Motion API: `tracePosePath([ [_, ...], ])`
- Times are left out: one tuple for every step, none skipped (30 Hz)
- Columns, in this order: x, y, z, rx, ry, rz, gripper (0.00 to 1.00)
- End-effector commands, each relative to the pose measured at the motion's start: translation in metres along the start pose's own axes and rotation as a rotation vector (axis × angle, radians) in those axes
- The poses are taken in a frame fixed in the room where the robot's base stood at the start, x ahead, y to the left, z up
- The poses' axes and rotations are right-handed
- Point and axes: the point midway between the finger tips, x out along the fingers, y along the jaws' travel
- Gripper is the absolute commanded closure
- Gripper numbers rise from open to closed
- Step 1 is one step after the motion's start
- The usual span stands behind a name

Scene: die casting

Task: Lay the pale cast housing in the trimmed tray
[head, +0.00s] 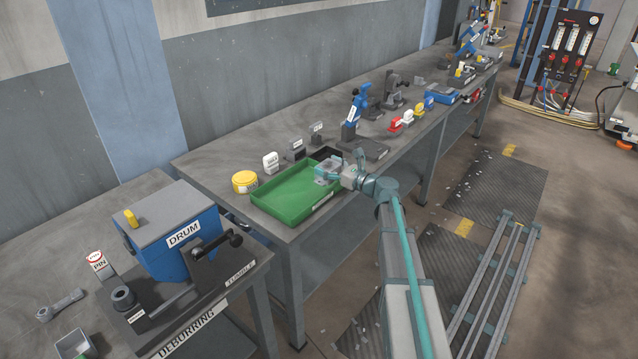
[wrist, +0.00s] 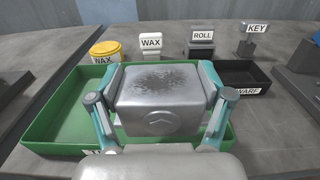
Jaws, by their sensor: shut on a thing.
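The pale cast housing (wrist: 160,86) is a silvery metal block with a dark scuffed patch on top. My gripper (wrist: 160,95) is shut on it, one finger at each side. In the wrist view the housing hangs in front of and over the green tray (wrist: 62,122), covering its middle. In the head view the green tray (head: 290,197) sits on the bench, its floor bare on the left. My gripper (head: 328,173) is at the tray's right end there, with the housing small between the fingers. The tray's label is mostly hidden in the wrist view. I cannot tell whether the housing touches the tray.
A black tray (wrist: 243,75), its label partly hidden, adjoins the green tray on the right. Behind stand a yellow tin (wrist: 106,50), a WAX block (wrist: 151,47), a ROLL block (wrist: 202,43) and a KEY block (wrist: 254,38). A blue DRUM machine (head: 180,232) stands at left.

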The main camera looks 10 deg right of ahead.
Motion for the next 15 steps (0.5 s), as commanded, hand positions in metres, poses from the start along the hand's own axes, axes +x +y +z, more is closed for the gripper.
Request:
tracePosePath([
  [0.004, 0.007, -0.006, 0.003, -0.002, 0.003, 0.81],
  [0.005, 0.009, -0.01, 0.003, -0.002, 0.003, 0.81],
  [0.007, 0.012, -0.015, 0.003, -0.002, 0.002, 0.81],
  [0.008, 0.014, -0.017, 0.002, -0.002, 0.001, 0.81],
  [0.009, 0.015, -0.019, 0.002, -0.002, 0.001, 0.81],
  [0.011, 0.017, -0.022, 0.001, -0.002, 0.0, 0.81],
  [0.011, 0.017, -0.023, 0.001, -0.003, 0.0, 0.81],
  [0.012, 0.018, -0.024, 0.0, -0.003, 0.0, 0.81],
  [0.012, 0.019, -0.025, 0.0, -0.003, 0.001, 0.81],
  [0.013, 0.019, -0.026, 0.0, -0.003, 0.001, 0.81],
  [0.013, 0.02, -0.027, 0.001, -0.003, 0.001, 0.81],
  [0.014, 0.022, -0.029, 0.001, -0.003, 0.001, 0.81],
  [0.015, 0.023, -0.031, 0.002, -0.003, 0.002, 0.81],
  [0.016, 0.025, -0.034, 0.003, -0.002, 0.002, 0.81],
  [0.018, 0.028, -0.037, 0.002, -0.002, 0.002, 0.81],
])
